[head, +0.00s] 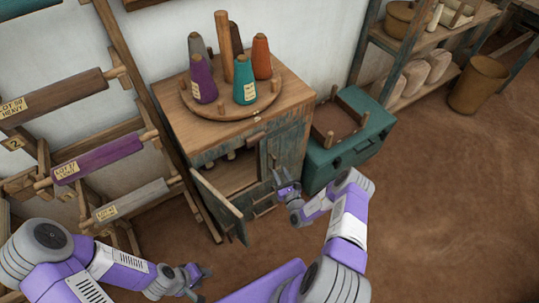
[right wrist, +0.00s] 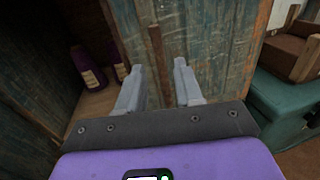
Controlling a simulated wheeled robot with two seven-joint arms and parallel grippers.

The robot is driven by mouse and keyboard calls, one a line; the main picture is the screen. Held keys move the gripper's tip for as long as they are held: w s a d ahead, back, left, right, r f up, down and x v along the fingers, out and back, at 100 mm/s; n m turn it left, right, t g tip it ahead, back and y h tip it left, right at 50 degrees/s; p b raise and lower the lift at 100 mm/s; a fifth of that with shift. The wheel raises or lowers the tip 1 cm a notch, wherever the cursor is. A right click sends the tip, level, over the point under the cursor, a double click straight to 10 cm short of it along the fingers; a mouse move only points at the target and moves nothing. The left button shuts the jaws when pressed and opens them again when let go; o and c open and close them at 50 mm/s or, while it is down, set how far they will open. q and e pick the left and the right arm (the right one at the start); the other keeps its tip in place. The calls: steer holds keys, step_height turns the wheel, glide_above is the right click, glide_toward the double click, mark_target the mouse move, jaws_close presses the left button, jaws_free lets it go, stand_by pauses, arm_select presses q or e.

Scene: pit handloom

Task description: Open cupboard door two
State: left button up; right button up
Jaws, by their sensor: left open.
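The wooden cupboard (head: 205,133) has worn blue-green paint and two front doors. Its left door (head: 221,205) stands swung out, showing the inside. Its right door (head: 287,147) looks closed or nearly so; I cannot tell exactly. No number shows on either door. My right gripper (head: 283,178) is in front of the right door. In the right wrist view its fingers (right wrist: 160,85) are apart, with the door's upright wooden handle (right wrist: 158,55) showing between and beyond them; contact cannot be told. My left gripper (head: 202,282) is open and empty, low in front, away from the cupboard.
A round stand (head: 215,108) with coloured thread cones is on the cupboard top. Purple cones (right wrist: 88,72) stand inside the cupboard. A teal chest (head: 350,150) is close on the right. A rack of rolls (head: 98,158) is on the left. Brown floor in front is mostly clear.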

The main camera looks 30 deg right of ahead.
mark_target(275, 164)
steer(key=w, duration=0.2)
steer(key=w+b, duration=0.1)
steer(key=w, duration=0.2)
steer(key=shift+w+d+b, duration=0.3)
steer(key=shift+w+r, duration=0.1)
steer(key=shift+w, duration=0.35)
steer(key=shift+c, duration=0.3)
jaws_close()
